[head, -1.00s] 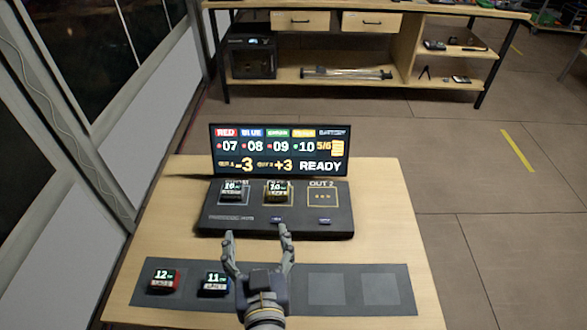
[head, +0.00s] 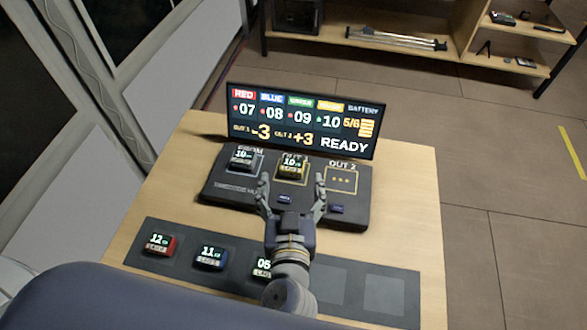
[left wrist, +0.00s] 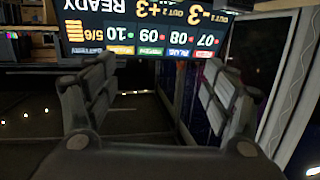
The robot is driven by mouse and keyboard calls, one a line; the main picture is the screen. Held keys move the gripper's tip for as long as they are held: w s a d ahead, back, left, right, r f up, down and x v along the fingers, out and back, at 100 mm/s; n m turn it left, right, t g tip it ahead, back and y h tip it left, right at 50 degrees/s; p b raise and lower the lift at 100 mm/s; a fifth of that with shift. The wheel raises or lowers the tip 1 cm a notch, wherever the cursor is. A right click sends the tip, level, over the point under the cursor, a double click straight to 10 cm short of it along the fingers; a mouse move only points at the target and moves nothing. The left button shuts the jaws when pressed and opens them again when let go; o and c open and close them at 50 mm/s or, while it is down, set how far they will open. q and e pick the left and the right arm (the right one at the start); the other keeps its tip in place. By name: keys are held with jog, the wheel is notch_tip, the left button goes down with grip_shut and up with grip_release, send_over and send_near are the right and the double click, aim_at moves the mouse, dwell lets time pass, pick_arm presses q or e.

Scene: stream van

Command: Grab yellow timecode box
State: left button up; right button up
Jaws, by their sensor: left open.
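The yellow timecode box (head: 291,167) sits in the middle slot of the dark console (head: 345,211), its lit face showing 10. My left gripper (head: 292,190) is open and empty, fingers pointing toward the console. In the head view its fingertips show just below the yellow box, one to each side; the height gap cannot be told. In the left wrist view the open fingers (left wrist: 160,95) frame dark space below an upside-down screen (left wrist: 145,30); I cannot make out the yellow box there. My right gripper is not in view.
A dark box (head: 242,158) sits in the console's left slot; the OUT 2 slot (head: 341,180) is empty. The screen (head: 300,121) stands behind. A front mat (head: 340,293) holds a red box (head: 160,243), a blue box (head: 210,257) and a partly hidden box (head: 262,267).

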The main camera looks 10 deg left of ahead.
pick_arm(q)
jog(key=b, duration=0.6)
send_near(292, 166)
jog(key=s, duration=0.1)
jog(key=s+r, duration=0.1)
jog(key=shift+s+d+r, duration=0.2)
jog(key=shift+s+d, duration=0.05)
jog(key=shift+d, duration=0.15)
jog(key=shift+f+b, duration=0.4)
jog(key=shift+f, duration=0.05)
jog(key=shift+w+a, duration=0.1)
jog(key=shift+w, duration=0.25)
jog(key=p+x, duration=0.2)
jog(key=x, duration=0.3)
jog(key=shift+w, duration=0.25)
jog(key=p+x, duration=0.1)
jog(key=x, duration=0.2)
jog(key=shift+w+a+f+p, duration=0.1)
jog(key=shift+w+a+p, duration=0.15)
jog(key=shift+p, duration=0.15)
jog(key=shift+w+a+f, duration=0.1)
jog(key=shift+w+f, duration=0.1)
jog(key=shift+w, duration=0.25)
jog(key=c, duration=1.2)
jog(key=shift+c, duration=0.6)
